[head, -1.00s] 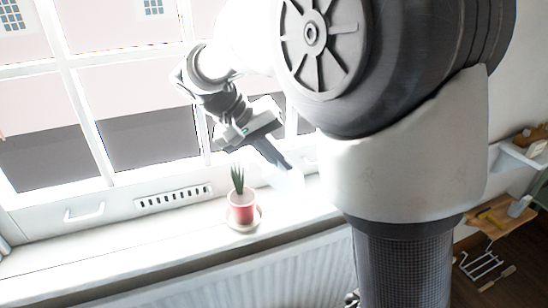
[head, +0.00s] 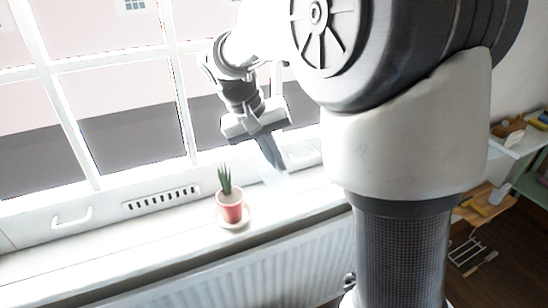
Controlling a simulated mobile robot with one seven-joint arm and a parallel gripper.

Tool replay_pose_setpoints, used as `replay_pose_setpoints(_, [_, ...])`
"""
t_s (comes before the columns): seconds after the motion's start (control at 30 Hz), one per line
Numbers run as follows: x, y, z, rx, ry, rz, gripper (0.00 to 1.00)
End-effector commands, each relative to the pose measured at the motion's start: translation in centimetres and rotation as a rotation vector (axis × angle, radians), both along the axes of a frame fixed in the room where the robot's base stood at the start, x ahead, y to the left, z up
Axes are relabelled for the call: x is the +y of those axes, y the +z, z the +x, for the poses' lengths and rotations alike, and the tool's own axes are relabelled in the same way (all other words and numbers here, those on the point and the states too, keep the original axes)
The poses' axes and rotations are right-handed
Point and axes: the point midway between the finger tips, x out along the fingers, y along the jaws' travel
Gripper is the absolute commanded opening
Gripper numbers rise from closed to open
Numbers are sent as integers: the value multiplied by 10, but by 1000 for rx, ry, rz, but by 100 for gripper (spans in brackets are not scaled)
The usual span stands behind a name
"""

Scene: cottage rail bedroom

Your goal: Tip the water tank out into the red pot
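The red pot (head: 231,211) stands upright on a pale saucer (head: 236,226) on the white windowsill, with a spiky green plant (head: 225,181) in it. My gripper (head: 275,163) is above the sill, to the right of the pot and apart from it, with its dark fingers pointing down and slightly right. A faint, pale see-through shape (head: 284,180) shows at the fingertips. It may be the water tank, but glare washes out its outline. I cannot tell whether the fingers are closed on it or how far it is tilted.
The window (head: 130,110) stands close behind my gripper. A slotted vent (head: 160,200) and a white handle (head: 72,218) are left of the pot. A radiator (head: 270,262) is below the sill. Shelves with small objects (head: 515,140) are at the far right.

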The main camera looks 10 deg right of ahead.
Motion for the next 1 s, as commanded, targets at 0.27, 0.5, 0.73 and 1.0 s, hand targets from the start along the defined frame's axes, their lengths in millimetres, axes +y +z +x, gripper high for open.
replay_pose_setpoints(0.27, [-6, 1, 1, 9, -4, 36, 0])
replay_pose_setpoints(0.5, [-19, -4, 4, 34, -5, 163, 0])
replay_pose_setpoints(0.73, [-21, -9, 4, 39, 1, 196, 0])
replay_pose_setpoints(1.0, [-25, -8, 5, 44, -5, 218, 0])
